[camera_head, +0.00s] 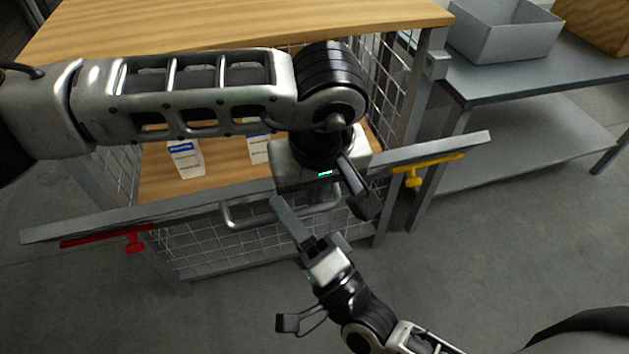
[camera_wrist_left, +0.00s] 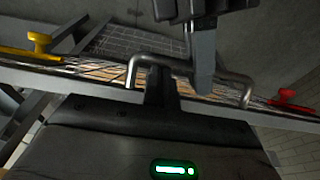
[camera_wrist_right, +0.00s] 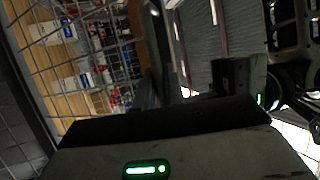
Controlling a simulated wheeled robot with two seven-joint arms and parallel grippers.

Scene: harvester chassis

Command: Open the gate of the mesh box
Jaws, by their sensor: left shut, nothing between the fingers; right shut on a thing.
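The mesh box's gate (camera_head: 200,247) is a wire panel under a long grey top bar (camera_head: 450,147). A red latch (camera_head: 133,241) sits at the bar's left end and a yellow latch (camera_head: 413,175) at its right; in the left wrist view the red latch (camera_wrist_left: 288,96) is right, the yellow (camera_wrist_left: 38,42) left. My right gripper (camera_head: 284,212), coming from below, is shut on the gate's U-shaped handle (camera_head: 232,216), also in the left wrist view (camera_wrist_left: 245,95). My left gripper (camera_head: 366,203) is shut and empty beside the handle, close to the bar. I cannot tell whether the gate is tilted.
White cartons (camera_head: 185,158) stand on the box's wooden shelf (camera_head: 215,172), behind the gate. The wooden top (camera_head: 200,25) is above. A side table with a grey bin (camera_head: 505,32) stands at right. The floor in front is clear.

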